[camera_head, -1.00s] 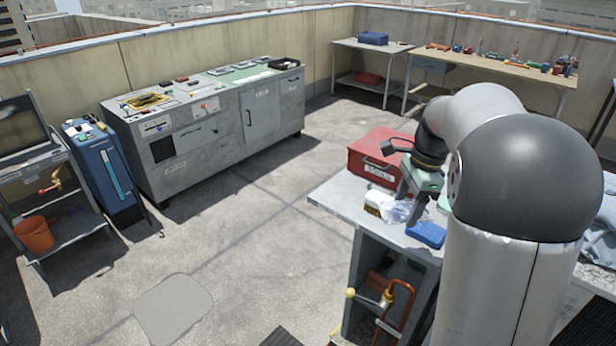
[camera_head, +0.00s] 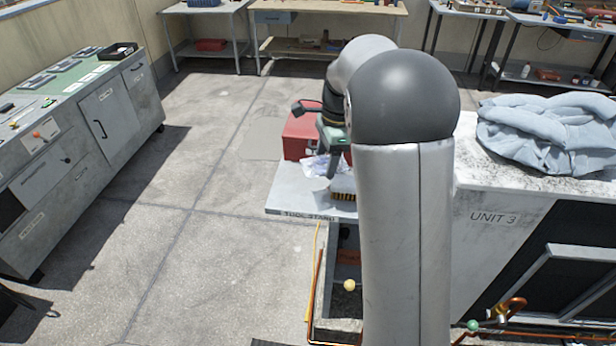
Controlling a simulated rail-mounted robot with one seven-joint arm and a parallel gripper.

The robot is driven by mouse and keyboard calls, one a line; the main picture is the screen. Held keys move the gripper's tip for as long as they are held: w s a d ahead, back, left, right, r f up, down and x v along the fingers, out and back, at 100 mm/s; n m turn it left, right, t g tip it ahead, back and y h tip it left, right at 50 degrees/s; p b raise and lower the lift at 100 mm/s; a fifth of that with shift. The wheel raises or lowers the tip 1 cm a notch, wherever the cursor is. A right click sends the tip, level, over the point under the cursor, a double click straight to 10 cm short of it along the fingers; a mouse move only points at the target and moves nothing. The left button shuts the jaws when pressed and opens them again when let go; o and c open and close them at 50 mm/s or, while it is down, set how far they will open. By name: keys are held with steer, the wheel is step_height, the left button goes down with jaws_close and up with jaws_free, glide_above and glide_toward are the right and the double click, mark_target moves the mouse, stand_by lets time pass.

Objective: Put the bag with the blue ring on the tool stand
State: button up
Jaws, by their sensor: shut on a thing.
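The tool stand (camera_head: 285,200) is a grey-topped bench with its name on the front edge, left of my arm. A crumpled clear plastic bag (camera_head: 315,166) shows at its top, beside my gripper's fingers. No blue ring on the bag can be made out. My gripper (camera_head: 332,172) points down over the stand and is shut on what appears to be this bag; the grip itself is partly hidden. My own arm covers the right part of the stand top. I cannot tell whether the bag rests on the top or hangs just above it.
A red toolbox (camera_head: 301,133) stands close behind the bag. Open floor lies left.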

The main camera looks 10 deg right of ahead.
steer(key=p, duration=0.1)
glide_above(300, 190)
steer(key=f, duration=0.6)
steer(key=shift+s+d+f, duration=0.15)
steer(key=shift+d+f, duration=0.15)
steer(key=shift+f, duration=1.55)
steer(key=shift+f, duration=0.2)
steer(key=o, duration=1)
